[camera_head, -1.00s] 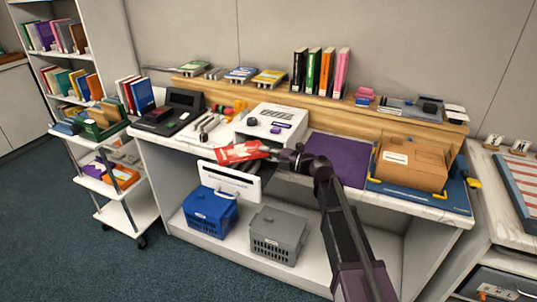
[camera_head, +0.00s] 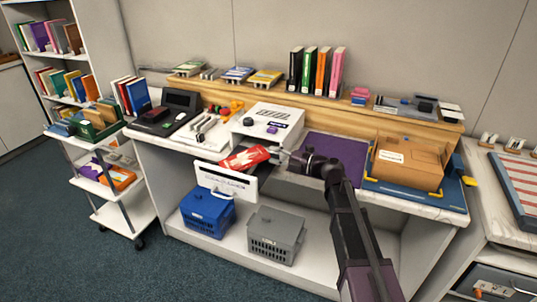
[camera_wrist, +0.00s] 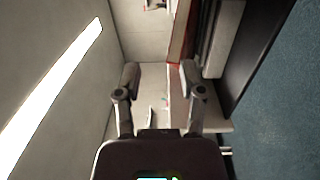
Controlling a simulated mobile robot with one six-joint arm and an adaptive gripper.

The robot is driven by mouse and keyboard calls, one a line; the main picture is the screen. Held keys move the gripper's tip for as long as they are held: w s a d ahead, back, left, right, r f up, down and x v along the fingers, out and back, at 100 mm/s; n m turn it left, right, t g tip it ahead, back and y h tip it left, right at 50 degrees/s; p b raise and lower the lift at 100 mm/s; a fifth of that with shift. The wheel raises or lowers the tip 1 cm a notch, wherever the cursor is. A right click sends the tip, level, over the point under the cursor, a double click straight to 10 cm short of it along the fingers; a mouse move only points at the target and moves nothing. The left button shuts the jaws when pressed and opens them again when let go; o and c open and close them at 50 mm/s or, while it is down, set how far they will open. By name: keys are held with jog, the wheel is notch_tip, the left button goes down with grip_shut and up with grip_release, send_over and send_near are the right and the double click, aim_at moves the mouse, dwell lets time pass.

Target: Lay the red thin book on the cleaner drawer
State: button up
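The red thin book (camera_head: 245,158) with a pale pattern on its cover lies tilted at the open drawer (camera_head: 226,181), just behind its white front panel. A red-edged thing, likely the book (camera_wrist: 180,35), shows beyond the right finger.
The white unit (camera_head: 268,122) stands above the drawer. A purple mat (camera_head: 333,147) and a cardboard box (camera_head: 408,163) are to the right. A blue basket (camera_head: 208,210) and a grey basket (camera_head: 274,236) stand on the shelf below.

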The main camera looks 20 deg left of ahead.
jog(key=d, duration=0.7)
jog(key=shift+s+d, duration=0.2)
jog(key=shift+s, duration=0.1)
jog(key=shift+f, duration=0.1)
